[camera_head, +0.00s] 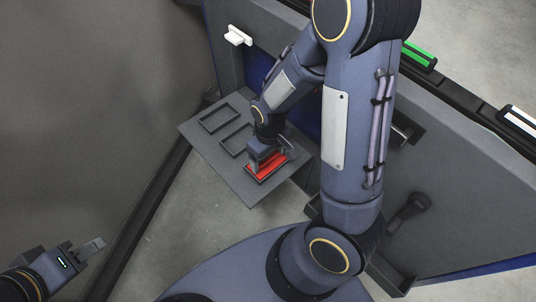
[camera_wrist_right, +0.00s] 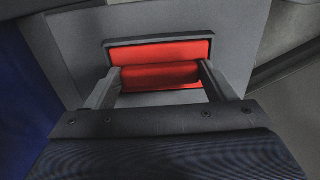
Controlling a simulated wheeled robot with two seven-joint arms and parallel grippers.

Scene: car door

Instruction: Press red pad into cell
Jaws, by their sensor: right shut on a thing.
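The red pad (camera_head: 271,166) lies within the nearest dark-rimmed cell (camera_wrist_right: 108,42) on the grey board (camera_head: 236,185). In the right wrist view, the red pad (camera_wrist_right: 160,52) shows a flat red area and a raised red bar across it. My right gripper (camera_wrist_right: 158,76) is shut on the red pad, with one finger at each end of the bar. In the head view my right gripper (camera_head: 264,158) is over the board and partly covers the pad. I cannot tell how deep the pad sits. My left gripper (camera_head: 92,248) is at the lower left, away from the board; its jaw gap is unclear.
Two empty framed cells, an upper one (camera_head: 202,122) and a middle one (camera_head: 223,149), lie on the same board. The car door panel (camera_head: 455,185) fills the right side. A white block (camera_head: 237,36) and green block (camera_head: 420,55) are on the door.

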